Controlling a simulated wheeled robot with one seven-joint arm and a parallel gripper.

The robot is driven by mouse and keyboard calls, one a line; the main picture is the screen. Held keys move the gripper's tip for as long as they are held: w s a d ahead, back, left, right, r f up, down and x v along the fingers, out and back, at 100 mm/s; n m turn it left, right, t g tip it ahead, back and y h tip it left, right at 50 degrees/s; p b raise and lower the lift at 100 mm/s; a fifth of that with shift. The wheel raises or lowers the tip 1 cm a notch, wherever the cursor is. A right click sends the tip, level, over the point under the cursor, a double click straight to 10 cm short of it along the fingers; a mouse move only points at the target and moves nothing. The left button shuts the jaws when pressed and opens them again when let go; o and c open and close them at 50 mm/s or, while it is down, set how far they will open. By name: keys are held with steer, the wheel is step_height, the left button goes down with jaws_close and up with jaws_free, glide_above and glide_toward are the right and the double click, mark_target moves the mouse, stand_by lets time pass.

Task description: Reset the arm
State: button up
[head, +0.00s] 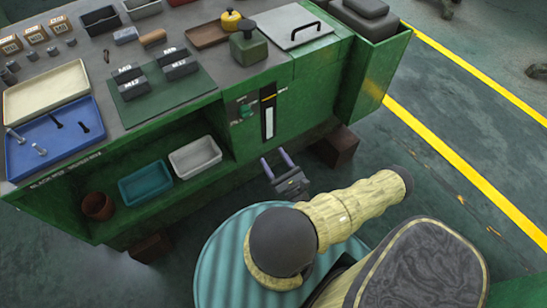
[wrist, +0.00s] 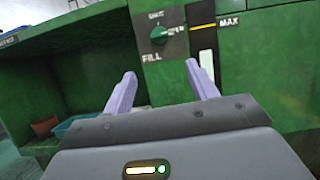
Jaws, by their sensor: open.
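My gripper (head: 277,165) is in front of the green machine's side panel, low and near the middle of the head view. Its two purple fingers are spread apart with nothing between them. In the wrist view my gripper (wrist: 157,85) points at the green panel, with the fill knob (wrist: 166,33) and the level gauge (wrist: 208,65) beyond the fingertips. The arm is partly folded above the robot's base. I cannot tell the exact gap between the fingertips and the panel.
The green machine bench (head: 130,150) carries a blue tray (head: 75,153) with bolts, a cream tray (head: 30,105), a dark green mat (head: 135,115) with labelled blocks, and an oil can (head: 247,50). A shelf below holds a teal bin (head: 146,196) and a grey bin (head: 195,172).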

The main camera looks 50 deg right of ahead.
stand_by(0.3)
steer(key=a+r+n+g+y+p, duration=0.2)
steer(key=a+r+n+g+y, duration=0.5)
steer(key=a+n+g+y, duration=0.4)
steer(key=a+r+n+g+y+p, duration=0.1)
steer(key=a+r+n+g+y, duration=0.7)
steer(key=n, duration=0.5)
steer(key=w+a+r+n+h+p, duration=0.1)
steer(key=a+r+n+h, duration=0.2)
steer(key=r+n+h, duration=0.4)
steer(key=w+a+r+n+h+p, duration=0.2)
steer(key=r+n+h, duration=0.5)
steer(key=r, duration=0.4)
steer(key=shift+w+a+r+p, duration=0.3)
steer(key=shift+a+r, duration=0.1)
steer(key=shift+a, duration=0.45)
steer(key=shift+w, duration=0.15)
